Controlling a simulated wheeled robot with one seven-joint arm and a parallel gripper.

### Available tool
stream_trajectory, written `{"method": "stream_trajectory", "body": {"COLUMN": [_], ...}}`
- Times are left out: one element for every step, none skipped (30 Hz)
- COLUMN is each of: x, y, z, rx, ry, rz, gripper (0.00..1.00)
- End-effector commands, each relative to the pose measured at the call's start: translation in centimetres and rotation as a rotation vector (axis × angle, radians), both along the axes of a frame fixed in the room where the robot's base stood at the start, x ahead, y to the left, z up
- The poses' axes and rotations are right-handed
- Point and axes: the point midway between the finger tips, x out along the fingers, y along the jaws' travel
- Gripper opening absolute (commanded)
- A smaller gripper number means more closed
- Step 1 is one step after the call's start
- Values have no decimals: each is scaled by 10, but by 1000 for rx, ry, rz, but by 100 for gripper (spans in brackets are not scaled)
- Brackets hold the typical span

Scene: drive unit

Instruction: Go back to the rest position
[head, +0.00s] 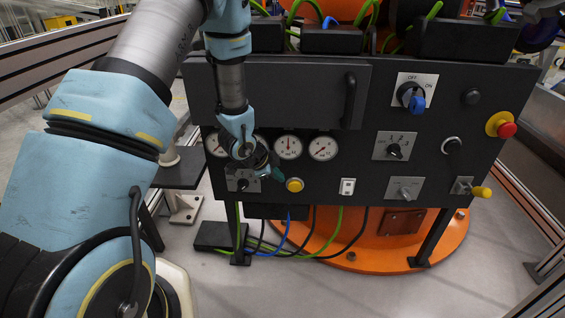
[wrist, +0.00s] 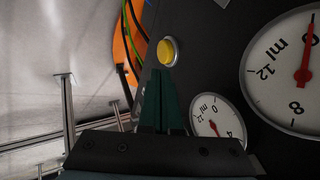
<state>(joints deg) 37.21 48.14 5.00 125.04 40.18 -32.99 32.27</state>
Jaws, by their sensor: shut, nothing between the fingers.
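My arm reaches from the left of the head view to the dark control panel (head: 340,172). My gripper (head: 277,174) is in front of the panel's lower left, just left of the yellow push button (head: 295,185). In the wrist view the fingers (wrist: 162,75) are together with nothing held. The yellow button (wrist: 168,52) shows just beyond the fingertips there; I cannot tell whether they touch the panel. My wrist hides part of the left gauges.
The panel carries gauges (head: 323,147), a blue rotary switch (head: 412,97), a red emergency button (head: 506,129), a yellow lever (head: 481,192) and a handle (head: 350,100). Cables (head: 290,232) hang below, over an orange base (head: 375,255). Metal rails (head: 60,65) stand left.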

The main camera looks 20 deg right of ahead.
Motion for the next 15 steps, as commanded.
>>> {"method": "stream_trajectory", "body": {"x": [0,0,0,0,0,1,2,4,7,11,16,22,27,32,36], "y": [0,0,0,0,0,1,2,5,11,17,26,40,53,67,88], "z": [0,0,0,0,0,1,3,7,14,22,31,46,58,72,91], "rx": [0,0,0,0,0,1,2,3,9,14,20,30,38,46,56], "ry": [0,0,0,0,0,0,1,3,6,10,16,28,40,54,76], "rz": [0,0,0,0,0,4,11,25,53,84,125,191,252,318,414], "gripper": [0,0,0,0,0,0,0,0,0,0,0,0,0,0,0]}}
